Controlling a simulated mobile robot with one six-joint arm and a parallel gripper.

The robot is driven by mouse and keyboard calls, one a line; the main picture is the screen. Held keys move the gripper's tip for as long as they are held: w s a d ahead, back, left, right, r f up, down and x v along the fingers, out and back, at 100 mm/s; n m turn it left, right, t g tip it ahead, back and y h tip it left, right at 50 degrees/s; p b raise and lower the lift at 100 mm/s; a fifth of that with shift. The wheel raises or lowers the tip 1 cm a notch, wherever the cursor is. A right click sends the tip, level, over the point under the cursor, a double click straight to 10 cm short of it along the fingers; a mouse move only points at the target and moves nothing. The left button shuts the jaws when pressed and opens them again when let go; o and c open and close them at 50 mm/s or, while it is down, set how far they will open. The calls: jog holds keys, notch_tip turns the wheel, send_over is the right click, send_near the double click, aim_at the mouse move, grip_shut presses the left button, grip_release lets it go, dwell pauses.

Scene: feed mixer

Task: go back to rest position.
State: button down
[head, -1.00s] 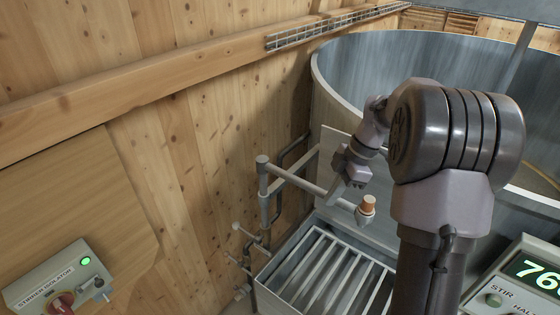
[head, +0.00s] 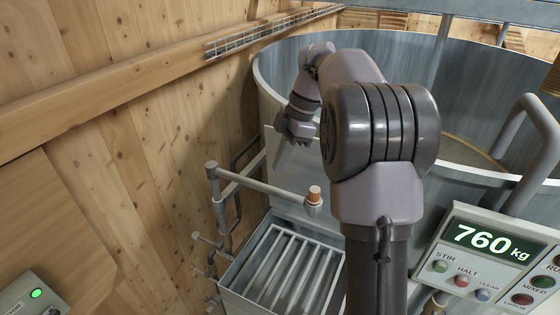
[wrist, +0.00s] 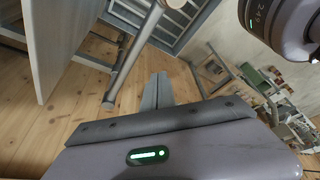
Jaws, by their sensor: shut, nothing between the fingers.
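My gripper (head: 281,157) is at the end of my arm, in front of the wall of the large round grey mixer tub (head: 292,75) in the head view. It points down and to the left, above the grey pipe with the orange-brown tip (head: 314,194), and looks apart from it. In the wrist view my gripper (wrist: 163,76) shows its two fingers together, with nothing between them.
A slatted metal grate (head: 290,265) lies below the pipe. A control panel (head: 485,262) reading 760 kg stands at the right. The isolator box (head: 36,300) with a green light is at the lower left. A wooden wall (head: 140,170) runs along the left.

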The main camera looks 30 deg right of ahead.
jog(key=s+a+f+m+t+b, duration=0.1)
jog(key=s+a+f+m+b, duration=0.5)
jog(key=f+b, duration=0.7)
jog(key=s+a+f+m+t+h+b, duration=0.1)
jog(key=s+a+f+m+t+b, duration=0.1)
jog(key=s+a+f+m+b, duration=0.4)
jog(key=s+a+f+m+t+h+b, duration=0.1)
jog(key=s+a+f+m+b, duration=0.4)
jog(key=s+f+b, duration=0.8)
notch_tip(320, 180, down, 9)
jog(key=m+t+b, duration=0.1)
jog(key=m+b, duration=0.2)
jog(key=b, duration=0.7)
jog(key=shift+s+a+f+m, duration=0.2)
jog(key=shift+a+m, duration=0.1)
jog(key=shift+a, duration=0.1)
